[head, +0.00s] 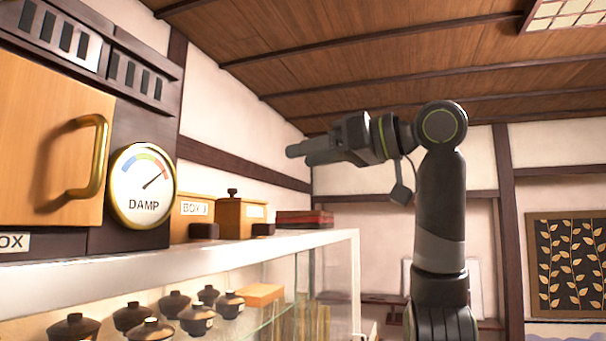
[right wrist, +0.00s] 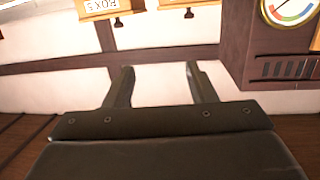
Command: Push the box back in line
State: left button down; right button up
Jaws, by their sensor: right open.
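The right wrist view is upside down and shows a labelled box (right wrist: 97,6) and another wooden box (right wrist: 180,3) at the top edge, both partly cut off. I cannot tell which box is which between views. My right gripper (head: 296,151) is above the shelf, to the right of the boxes, touching nothing. Its fingers (right wrist: 160,72) are apart and empty. My left gripper is not visible.
A wooden cabinet door with a brass handle (head: 97,158) and a round DAMP dial (head: 143,187) are at left. A dark red flat box (head: 304,218) lies farther right on the shelf. The glass case (head: 358,260) below holds several lidded bowls (head: 174,303). Air around my gripper is clear.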

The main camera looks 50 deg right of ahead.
aim_at(216, 228)
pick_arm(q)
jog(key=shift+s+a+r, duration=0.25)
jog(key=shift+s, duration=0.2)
pick_arm(e)
jog(key=f+g, duration=0.1)
jog(key=s+a+f+n+g, duration=0.1)
jog(key=f, duration=0.1)
jog(key=s+a+f+n+g, duration=0.1)
jog(key=g, duration=0.1)
jog(key=shift+s+a+f+y, duration=0.1)
jog(key=shift+s+f+y, duration=0.1)
jog(key=shift+f+y, duration=0.2)
jog(key=shift+w, duration=0.1)
jog(key=p+x, duration=0.4)
jog(key=x, duration=1.3)
jog(key=shift+w+a+p, duration=0.1)
jog(key=shift+w+p, duration=0.05)
jog(key=shift+p, duration=0.2)
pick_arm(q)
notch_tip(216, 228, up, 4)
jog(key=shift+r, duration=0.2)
pick_arm(e)
jog(key=shift+r, duration=0.1)
grip_shut()
